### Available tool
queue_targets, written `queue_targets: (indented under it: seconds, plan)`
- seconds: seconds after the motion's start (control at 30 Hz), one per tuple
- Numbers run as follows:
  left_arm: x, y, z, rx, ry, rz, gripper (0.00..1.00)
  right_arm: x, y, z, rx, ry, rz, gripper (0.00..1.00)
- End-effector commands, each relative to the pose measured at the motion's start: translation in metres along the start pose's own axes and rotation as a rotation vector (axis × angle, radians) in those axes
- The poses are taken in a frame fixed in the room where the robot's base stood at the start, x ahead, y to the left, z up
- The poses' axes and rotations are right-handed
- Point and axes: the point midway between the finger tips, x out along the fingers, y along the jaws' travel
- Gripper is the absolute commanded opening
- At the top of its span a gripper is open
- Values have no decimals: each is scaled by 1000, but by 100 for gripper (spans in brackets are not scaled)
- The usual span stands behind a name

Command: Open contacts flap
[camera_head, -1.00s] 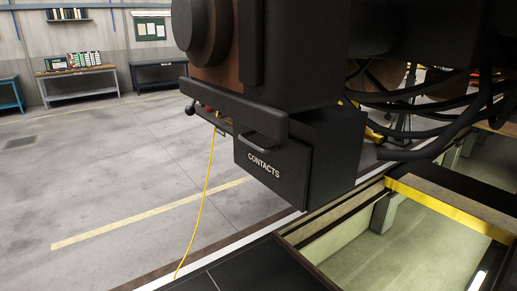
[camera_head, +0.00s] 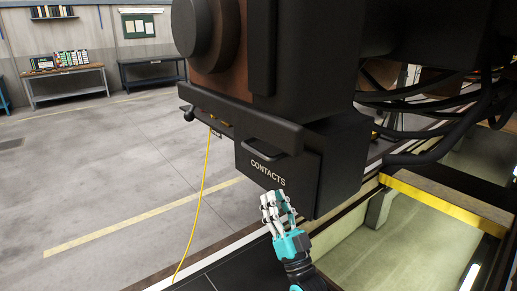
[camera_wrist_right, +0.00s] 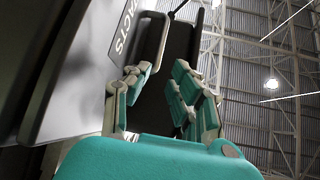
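The contacts flap (camera_head: 270,172) is the dark front panel lettered CONTACTS on a black box (camera_head: 343,165) under the railcar. It looks shut against the box. Its bar handle (camera_head: 266,147) runs along the upper part of the panel. My right gripper (camera_head: 276,195) is just below the flap's lower edge, pointing up, apart from the handle. In the right wrist view its fingers (camera_wrist_right: 158,95) are spread with nothing between them. There the handle (camera_wrist_right: 157,45) shows beyond the left finger, beside the lettered flap (camera_wrist_right: 92,55). My left gripper is not in view.
Thick black cables (camera_head: 430,130) hang right of the box. An inspection pit with a yellow-edged beam (camera_head: 445,205) lies at the lower right. A yellow cord (camera_head: 203,190) hangs to the left. The floor at left is open, with workbenches (camera_head: 68,85) at the back wall.

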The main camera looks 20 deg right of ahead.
Motion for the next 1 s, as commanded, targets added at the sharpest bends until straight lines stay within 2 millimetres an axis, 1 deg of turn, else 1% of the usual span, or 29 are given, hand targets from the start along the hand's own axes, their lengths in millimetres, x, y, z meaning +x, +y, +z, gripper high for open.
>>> queue_targets:
  seconds: [0.03, 0.2, 0.4, 0.5, 0.6, 0.7, 1.0]
  plan:
    - [-10, -2, -3, -1, 4, -2, 0, 17, -1, -4, 0, 2, -1, 23]
    - [-25, -4, -8, -2, 11, -4, 0, 54, -2, -3, 0, 1, -1, 23]
    - [-41, -4, -10, -2, 11, -4, 0, 94, -1, -2, -1, -1, -1, 23]
    - [-46, -4, -10, -2, 11, -4, 0, 109, -1, -1, 0, -2, 0, 23]
    - [-49, -4, -10, -1, 11, -4, 0, 119, -1, 0, 0, -3, 1, 23]
    - [-51, -4, -10, -1, 10, -4, 0, 124, 0, 1, 0, -3, 1, 23]
    - [-51, -3, -9, 2, 8, -3, 0, 126, 0, 2, 0, -3, 1, 23]
